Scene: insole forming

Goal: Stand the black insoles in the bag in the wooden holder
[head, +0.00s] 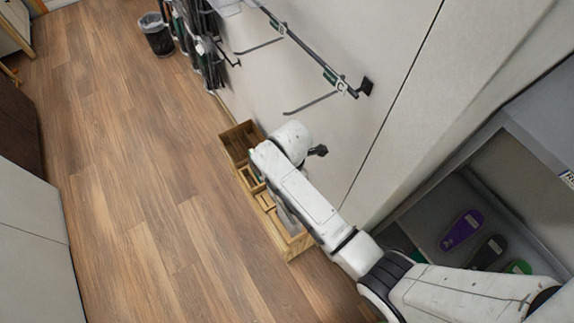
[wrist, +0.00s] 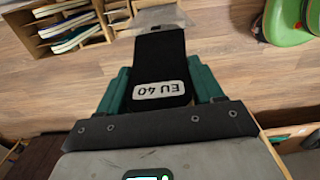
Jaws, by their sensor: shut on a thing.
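The black insoles (wrist: 160,62), marked "EU 40", are between the green fingers of my gripper (wrist: 160,84) in the wrist view. My gripper is shut on them. A clear bag (wrist: 160,18) shows at their far end. The wooden holder (head: 298,246) stands on the floor against the wall in the head view. My arm covers part of it and hides my gripper and the held insoles there.
A shelf at the right of the head view holds a purple insole (head: 461,229), a black one (head: 488,251) and a green one (head: 518,267). Metal hooks (head: 312,102) stick out from the wall. A bin (head: 157,35) stands at the back. The wooden floor at left is clear.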

